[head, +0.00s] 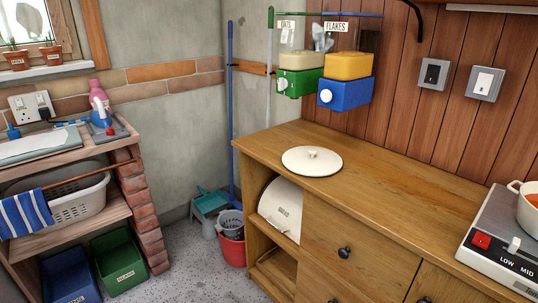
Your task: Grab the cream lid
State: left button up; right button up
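The cream lid (311,160) is a round, shallow disc with a small knob in its middle. It lies flat, knob up, on the wooden cabinet top (375,183), close to the left end of that top. Nothing covers it. Neither of my grippers shows in the head view.
A hotplate (507,233) with a cream pot (526,205) stands at the right of the cabinet top. A green dispenser (299,82) and a blue dispenser (345,93) hang above the back edge. The wood between lid and hotplate is clear. A brick-sided shelf (144,205) stands at left.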

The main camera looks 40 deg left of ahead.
aim_at(308, 160)
jog(key=u, duration=1.95)
jog(key=i, duration=0.45)
jog(key=z, duration=1.55)
